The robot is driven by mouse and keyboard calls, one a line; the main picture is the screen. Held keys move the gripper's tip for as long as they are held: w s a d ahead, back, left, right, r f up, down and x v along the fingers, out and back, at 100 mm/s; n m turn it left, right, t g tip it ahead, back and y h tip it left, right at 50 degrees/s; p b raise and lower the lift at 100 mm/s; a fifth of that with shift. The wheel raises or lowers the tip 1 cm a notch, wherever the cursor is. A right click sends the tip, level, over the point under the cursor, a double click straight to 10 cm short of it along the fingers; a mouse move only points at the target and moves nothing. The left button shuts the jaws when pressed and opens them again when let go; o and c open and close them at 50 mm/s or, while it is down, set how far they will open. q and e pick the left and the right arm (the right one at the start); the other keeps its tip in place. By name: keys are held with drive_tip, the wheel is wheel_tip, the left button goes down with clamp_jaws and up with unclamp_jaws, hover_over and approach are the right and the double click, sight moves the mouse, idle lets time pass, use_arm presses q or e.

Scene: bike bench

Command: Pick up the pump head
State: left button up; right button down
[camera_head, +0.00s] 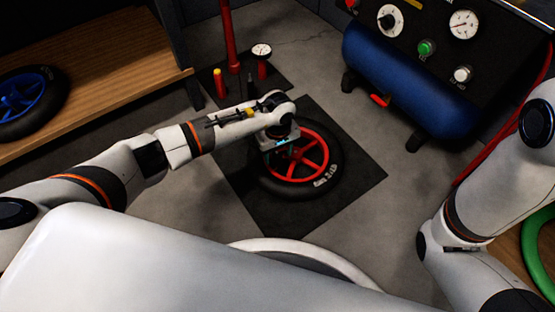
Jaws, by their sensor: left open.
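The black tyre with a red spoked wheel (303,168) lies flat on a dark square mat (355,172) on the floor. My left gripper (276,152) points down over the upper left part of this wheel. It is open, and its fingertips are small and partly hidden by my wrist. A red floor pump (229,40) stands behind, with a round white gauge (262,50) beside it. I cannot make out the pump head clearly; my left forearm and wrist cover part of this area. My right arm shows at the right, but its gripper is out of view.
A blue air compressor (405,90) with a dial panel (430,32) stands at the upper right. A wooden shelf (120,95) at the left holds a tyre with a blue wheel (22,98). A red hose (492,140) runs at the right. Grey floor right of the mat is clear.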

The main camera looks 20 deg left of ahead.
use_arm(q)
drive_tip(key=shift+r, duration=0.1)
drive_tip(key=c, duration=1.2)
drive_tip(key=shift+r, duration=0.1)
